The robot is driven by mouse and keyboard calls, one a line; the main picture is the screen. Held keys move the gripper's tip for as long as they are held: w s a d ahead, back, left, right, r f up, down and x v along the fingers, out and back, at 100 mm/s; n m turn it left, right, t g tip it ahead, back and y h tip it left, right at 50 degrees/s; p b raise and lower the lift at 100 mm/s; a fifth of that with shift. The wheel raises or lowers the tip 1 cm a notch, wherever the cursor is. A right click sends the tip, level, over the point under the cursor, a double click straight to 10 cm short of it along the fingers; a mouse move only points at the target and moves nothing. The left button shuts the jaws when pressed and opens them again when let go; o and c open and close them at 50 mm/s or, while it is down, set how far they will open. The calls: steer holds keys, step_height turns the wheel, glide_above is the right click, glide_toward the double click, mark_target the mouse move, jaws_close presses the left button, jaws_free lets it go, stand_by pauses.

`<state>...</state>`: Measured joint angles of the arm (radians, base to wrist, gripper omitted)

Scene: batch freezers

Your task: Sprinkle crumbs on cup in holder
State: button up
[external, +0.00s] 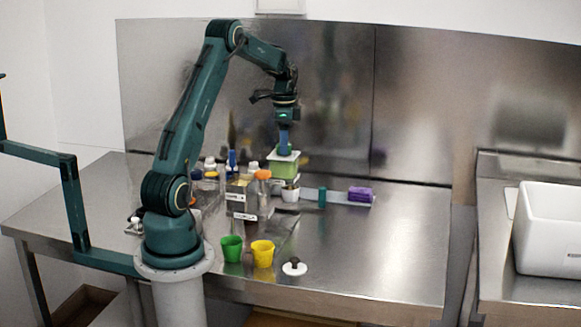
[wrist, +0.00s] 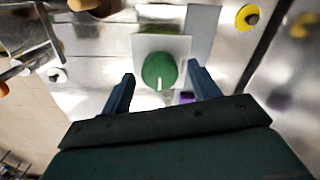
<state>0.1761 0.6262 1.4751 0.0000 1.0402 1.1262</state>
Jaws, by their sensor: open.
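My gripper (external: 284,148) is open, its two blue fingers pointing down. In the external view it is right above a green block with a white square top (external: 284,168). In the wrist view a round green knob with a white mark (wrist: 159,70) on a white square plate (wrist: 178,45) shows between and beyond the open fingers (wrist: 163,82). I cannot tell whether the fingers touch it. A small white cup (external: 290,194) stands just below the green block, beside a pale flat bar (external: 312,196); I cannot tell if this is the holder. No crumbs can be made out.
A green cup (external: 231,249), a yellow cup (external: 262,254) and a white lid with a black knob (external: 294,267) are near the front edge. Orange-capped bottle (external: 263,188) and labelled containers crowd left. A purple block (external: 360,194) lies right.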

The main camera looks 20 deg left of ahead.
steer(key=c, duration=1)
steer(key=shift+o, duration=0.2)
steer(key=shift+n, duration=0.5)
steer(key=n, duration=0.7)
steer(key=shift+r+n, duration=0.1)
steer(key=shift+n, duration=0.3)
steer(key=n, duration=0.4)
steer(key=shift+n, duration=0.3)
steer(key=n, duration=0.4)
